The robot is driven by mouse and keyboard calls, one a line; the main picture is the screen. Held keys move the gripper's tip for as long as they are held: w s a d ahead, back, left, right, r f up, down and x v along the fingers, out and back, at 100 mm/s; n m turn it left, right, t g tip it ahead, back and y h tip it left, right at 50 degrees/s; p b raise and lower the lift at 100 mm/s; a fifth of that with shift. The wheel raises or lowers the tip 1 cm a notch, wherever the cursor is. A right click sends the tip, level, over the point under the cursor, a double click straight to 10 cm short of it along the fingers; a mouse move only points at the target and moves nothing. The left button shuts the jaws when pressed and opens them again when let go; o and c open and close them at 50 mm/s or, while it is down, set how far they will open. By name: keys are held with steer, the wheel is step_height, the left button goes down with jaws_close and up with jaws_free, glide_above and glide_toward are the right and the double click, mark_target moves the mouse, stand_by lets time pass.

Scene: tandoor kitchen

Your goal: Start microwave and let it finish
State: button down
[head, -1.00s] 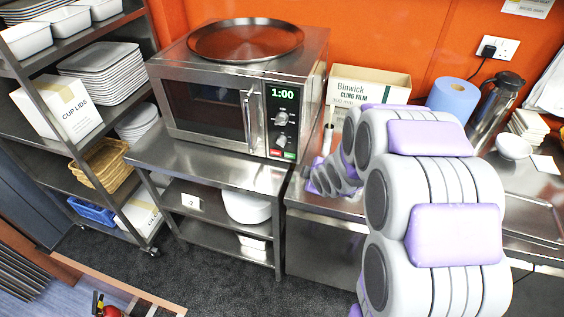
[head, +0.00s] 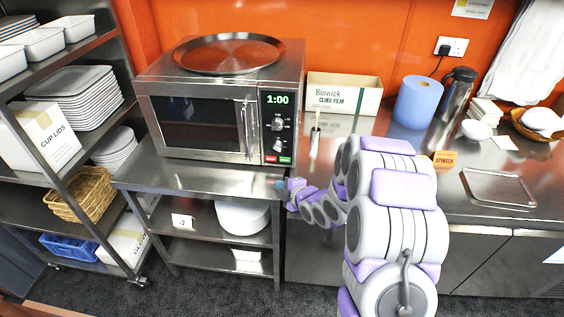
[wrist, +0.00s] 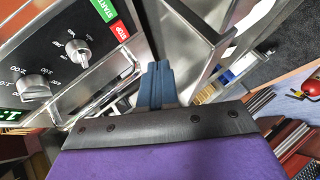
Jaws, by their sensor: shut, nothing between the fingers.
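The steel microwave (head: 195,125) stands on a steel table with its door closed. Its display (head: 278,99) reads 1:00. Below two knobs are a red button (head: 270,158) and a green button (head: 285,159). In the wrist view the green START button (wrist: 104,9) and red STOP button (wrist: 119,30) show at the top, beside the knobs (wrist: 36,87). My gripper (head: 281,185) is in front of and just below the panel's lower edge. In the wrist view its blue fingers (wrist: 157,80) are shut, empty and apart from the buttons.
The cling film box (head: 343,97), blue roll (head: 417,100) and a small holder (head: 314,142) stand on the counter to the right. A shelf rack (head: 75,115) stands at the left. The floor in front is carpeted.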

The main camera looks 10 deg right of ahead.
mark_target(285, 160)
steer(key=w+d+p, duration=0.2)
steer(key=w+p, duration=0.3)
steer(key=w, duration=0.3)
steer(key=shift+w+d, duration=0.2)
steer(key=shift+d, duration=0.2)
stand_by(0.3)
steer(key=shift+d, duration=0.1)
steer(key=shift+d, duration=0.25)
steer(key=shift+a, duration=0.25)
steer(key=shift+d, duration=0.15)
stand_by(0.4)
steer(key=shift+p, duration=0.3)
